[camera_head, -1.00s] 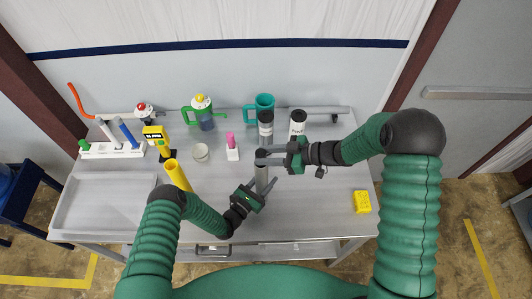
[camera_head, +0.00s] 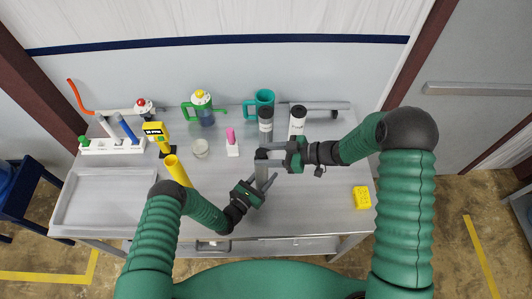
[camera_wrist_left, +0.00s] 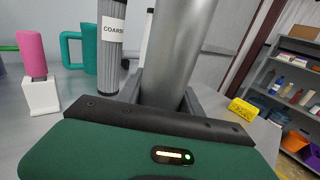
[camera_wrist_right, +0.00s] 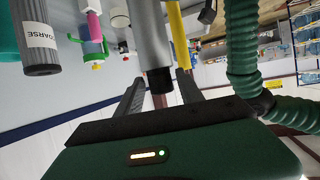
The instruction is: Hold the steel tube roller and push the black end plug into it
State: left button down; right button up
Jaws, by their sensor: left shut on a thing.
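The steel tube roller (camera_head: 262,174) stands roughly upright near the table's middle front. My left gripper (camera_head: 268,186) is shut on its lower part; the tube also rises between the fingers in the left wrist view (camera_wrist_left: 178,50). The black end plug (camera_wrist_right: 159,80) is at the tube's upper end in the right wrist view, in line with the tube. How deep it sits in the tube I cannot tell. My right gripper (camera_wrist_right: 160,80) is at that end, its fingers apart on either side of the plug, with gaps visible.
Behind the tube stand a COARSE roller (camera_head: 265,126), a white-labelled cylinder (camera_head: 298,122) and a teal mug (camera_head: 263,100). A pink-topped white block (camera_head: 232,149) and yellow tube (camera_head: 178,172) are to the left. A yellow block (camera_head: 362,198) lies right. The front right is mostly clear.

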jog(key=shift+o, duration=0.7)
pick_arm(q)
jog(key=shift+s+f, duration=0.1)
jog(key=shift+f, duration=0.1)
pick_arm(e)
jog(key=v, duration=1.2)
jog(key=shift+f, duration=0.1)
pick_arm(q)
jog(key=c, duration=1.2)
grip_release()
jog(key=shift+r, duration=0.1)
jog(key=o, duration=0.5)
